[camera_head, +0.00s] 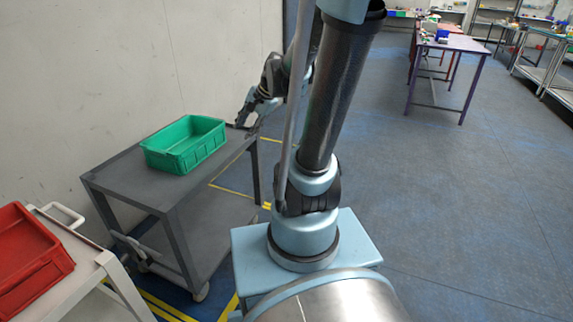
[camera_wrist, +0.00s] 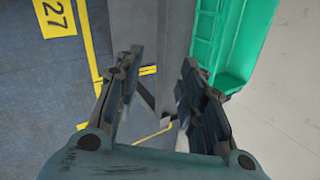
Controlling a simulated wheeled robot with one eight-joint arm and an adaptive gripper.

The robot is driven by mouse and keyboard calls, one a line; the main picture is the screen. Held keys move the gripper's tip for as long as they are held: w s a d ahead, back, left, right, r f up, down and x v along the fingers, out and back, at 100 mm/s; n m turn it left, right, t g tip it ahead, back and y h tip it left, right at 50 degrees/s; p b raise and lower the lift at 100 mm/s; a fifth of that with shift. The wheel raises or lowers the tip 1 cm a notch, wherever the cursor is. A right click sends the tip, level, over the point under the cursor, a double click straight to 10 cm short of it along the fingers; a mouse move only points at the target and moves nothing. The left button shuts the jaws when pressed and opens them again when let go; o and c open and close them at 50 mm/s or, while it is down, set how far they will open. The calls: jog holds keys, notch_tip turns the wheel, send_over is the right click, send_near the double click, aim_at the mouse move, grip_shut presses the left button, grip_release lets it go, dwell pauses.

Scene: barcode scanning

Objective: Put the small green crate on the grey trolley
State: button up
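The small green crate (camera_head: 185,146) sits upright on the top of the grey trolley (camera_head: 150,190), towards its far end near the wall. In the wrist view the crate's green side (camera_wrist: 238,45) shows at the upper right, and the trolley top (camera_wrist: 165,50) is a grey strip left of it. My gripper (camera_head: 247,118) is at the trolley's far right corner, beside the crate and apart from it. In the wrist view its two fingers (camera_wrist: 160,75) are spread with nothing between them.
A red crate (camera_head: 25,260) rests on a light trolley (camera_head: 80,262) at the lower left. The wall stands close behind the grey trolley. A purple-topped table (camera_head: 455,43) is at the back right. The blue floor (camera_head: 470,200) on the right is clear.

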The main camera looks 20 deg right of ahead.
jog(key=s+d+f+n+h, duration=0.1)
jog(key=s+d+n, duration=0.2)
jog(key=s, duration=0.3)
jog(key=s+d+f+n+g+h, duration=0.1)
jog(key=s+d+f+n+h, duration=0.1)
jog(key=s, duration=0.4)
jog(key=s+d+f+n+h, duration=0.1)
jog(key=s+d+f+n, duration=0.1)
jog(key=s+d+n, duration=0.2)
jog(key=shift+s+d+n+g+h, duration=0.3)
jog(key=shift+s+n+h, duration=0.15)
jog(key=shift+s, duration=0.75)
jog(key=shift+f, duration=0.1)
